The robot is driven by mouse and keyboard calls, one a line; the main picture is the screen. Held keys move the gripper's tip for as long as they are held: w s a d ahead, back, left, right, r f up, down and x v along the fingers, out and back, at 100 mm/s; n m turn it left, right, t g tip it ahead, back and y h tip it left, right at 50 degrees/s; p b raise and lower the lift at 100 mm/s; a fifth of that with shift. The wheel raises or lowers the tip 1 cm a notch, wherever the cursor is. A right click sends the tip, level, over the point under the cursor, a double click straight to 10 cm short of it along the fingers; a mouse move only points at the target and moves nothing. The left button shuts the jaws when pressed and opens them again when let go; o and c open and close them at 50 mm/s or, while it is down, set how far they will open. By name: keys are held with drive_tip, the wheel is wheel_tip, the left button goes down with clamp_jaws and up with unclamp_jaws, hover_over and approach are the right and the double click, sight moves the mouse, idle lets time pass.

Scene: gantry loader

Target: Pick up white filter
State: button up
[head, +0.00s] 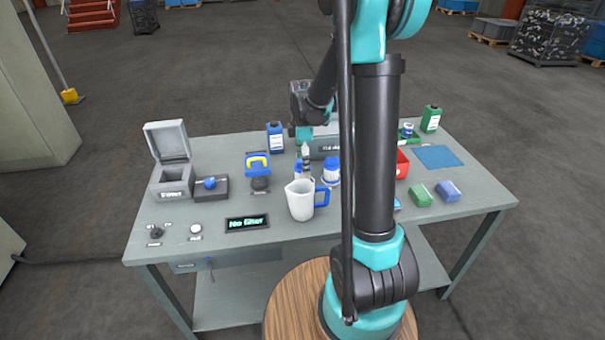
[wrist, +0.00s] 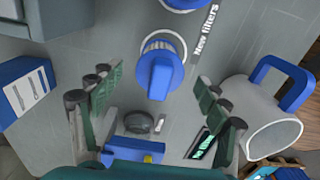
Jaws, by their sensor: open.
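A white pleated filter with a blue cap and blue grip (wrist: 158,72) stands on the table, between and beyond my fingertips in the wrist view. In the head view it is partly hidden by my gripper (head: 304,160). My gripper (wrist: 160,88) is open and empty, its two fingers spread to either side of the filter and apart from it. A second blue-capped white filter (head: 331,171) stands just to its right in the head view; its edge shows at the top of the wrist view (wrist: 186,3). A "New filters" label (wrist: 206,30) lies beside them.
A white jug with a blue handle (head: 300,200) stands close in front of the filters. A blue bottle (head: 275,138) stands behind. A blue-and-yellow block (head: 257,158) and a dark knob (head: 260,184) are left. A display (head: 247,223) reads "No filter". An open grey box (head: 173,182) stands far left.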

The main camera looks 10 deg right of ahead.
drive_tip(key=shift+f, duration=1.2)
drive_tip(key=shift+c, duration=0.6)
drive_tip(key=c, duration=1.2)
